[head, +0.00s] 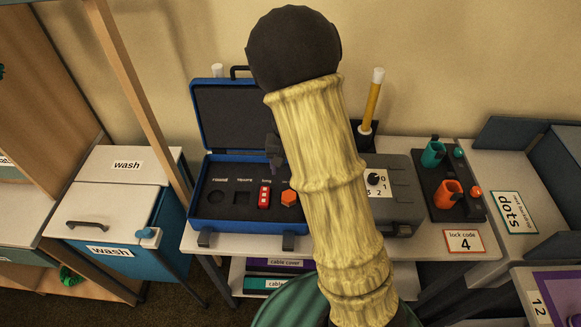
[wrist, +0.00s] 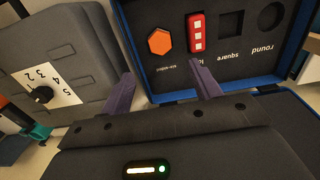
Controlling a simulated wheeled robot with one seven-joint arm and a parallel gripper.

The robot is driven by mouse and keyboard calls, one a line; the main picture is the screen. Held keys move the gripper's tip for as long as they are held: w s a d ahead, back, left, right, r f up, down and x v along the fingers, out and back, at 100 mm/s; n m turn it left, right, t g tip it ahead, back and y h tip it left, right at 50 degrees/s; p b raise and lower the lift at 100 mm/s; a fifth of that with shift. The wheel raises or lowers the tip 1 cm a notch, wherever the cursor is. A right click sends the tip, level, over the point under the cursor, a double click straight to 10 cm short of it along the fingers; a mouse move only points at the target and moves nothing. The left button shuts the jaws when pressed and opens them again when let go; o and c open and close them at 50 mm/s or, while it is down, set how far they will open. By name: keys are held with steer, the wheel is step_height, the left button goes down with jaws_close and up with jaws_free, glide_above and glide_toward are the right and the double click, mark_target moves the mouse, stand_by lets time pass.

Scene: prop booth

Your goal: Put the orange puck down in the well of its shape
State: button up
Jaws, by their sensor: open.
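The orange six-sided puck (head: 289,198) sits at the labelled six-sided place in the dark foam of the open blue case (head: 250,241). It also shows in the wrist view (wrist: 160,41), lying flat, with its well hidden under or around it; how deep it sits I cannot tell. Beside it a red block with white squares (wrist: 197,33) is in the long place. The square well (wrist: 230,25) and the round well (wrist: 270,15) are empty. My gripper (wrist: 166,82) is open and empty, its purple fingers apart from the puck. In the head view my arm mostly hides it.
A grey case with a numbered dial (head: 377,179) stands right of the blue case. Further right are a dark board with teal and orange cups (head: 447,193) and a "lock code 4" card (head: 463,242). The blue case's raised lid (head: 228,115) stands behind its foam.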

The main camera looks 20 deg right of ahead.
steer(key=s+r+n+t, duration=0.1)
steer(key=s+r, duration=0.2)
steer(key=s, duration=0.4)
steer(key=s+r+n+t, duration=0.1)
steer(key=s+r+n, duration=0.1)
steer(key=s+r, duration=0.2)
steer(key=s, duration=0.3)
steer(key=shift+s+r+n+t, duration=0.25)
steer(key=shift+n+t, duration=0.05)
steer(key=shift+d, duration=0.1)
